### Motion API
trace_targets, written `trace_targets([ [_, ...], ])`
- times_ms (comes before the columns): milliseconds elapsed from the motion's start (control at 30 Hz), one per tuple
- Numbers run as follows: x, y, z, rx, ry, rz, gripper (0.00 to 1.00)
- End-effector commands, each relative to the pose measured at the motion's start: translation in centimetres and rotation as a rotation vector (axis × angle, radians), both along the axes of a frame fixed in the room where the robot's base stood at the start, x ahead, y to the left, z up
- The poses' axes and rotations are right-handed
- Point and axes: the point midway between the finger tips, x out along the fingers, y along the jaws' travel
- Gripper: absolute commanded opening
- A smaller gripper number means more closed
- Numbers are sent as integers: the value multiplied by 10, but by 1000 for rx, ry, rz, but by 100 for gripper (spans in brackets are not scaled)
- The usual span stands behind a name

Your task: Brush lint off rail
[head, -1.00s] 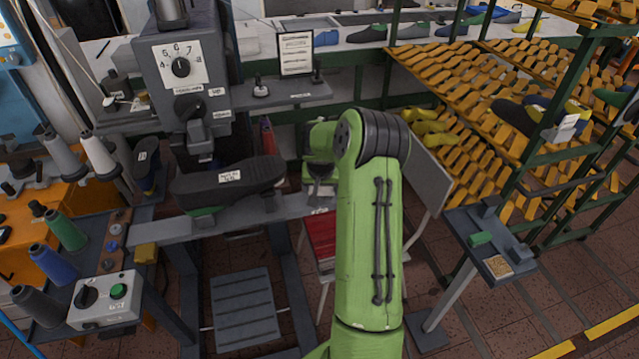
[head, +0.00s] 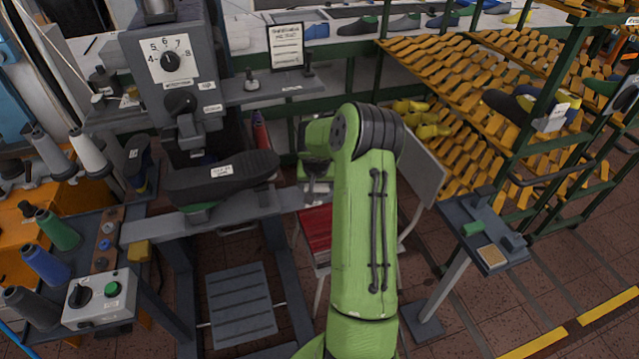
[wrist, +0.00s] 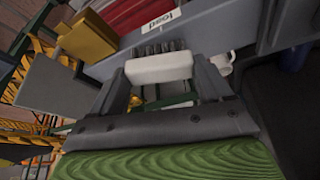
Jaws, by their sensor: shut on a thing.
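My gripper (wrist: 163,85) is shut on a pale block (wrist: 160,68) with grey bristle-like tufts on its far side, which looks like a brush. In the head view my green arm hides much of the gripper, which is at the right end of a grey rail (head: 240,208). In the wrist view the bristles point toward a grey bar with a "load" label (wrist: 160,20), apparently the rail. I cannot tell whether the bristles touch it. No lint can be made out.
A dark shoe form (head: 222,175) sits over the rail under the grey press (head: 170,65). A yellow block (head: 138,250) is at the rail's left end. A small stand (head: 485,235) and orange racks (head: 450,75) are to the right. A red seat (head: 315,228) is below.

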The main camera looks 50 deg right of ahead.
Motion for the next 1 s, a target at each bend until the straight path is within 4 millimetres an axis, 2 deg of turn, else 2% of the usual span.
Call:
trace_targets([
  [100, 2, 3, 6, 2, 1, 2, 38],
  [167, 4, 4, 23, -2, -2, 3, 38],
  [700, 10, 12, 71, 0, 0, 10, 38],
  [833, 12, 14, 81, 0, -1, 11, 38],
  [1000, 12, 15, 83, 1, -1, 11, 38],
])
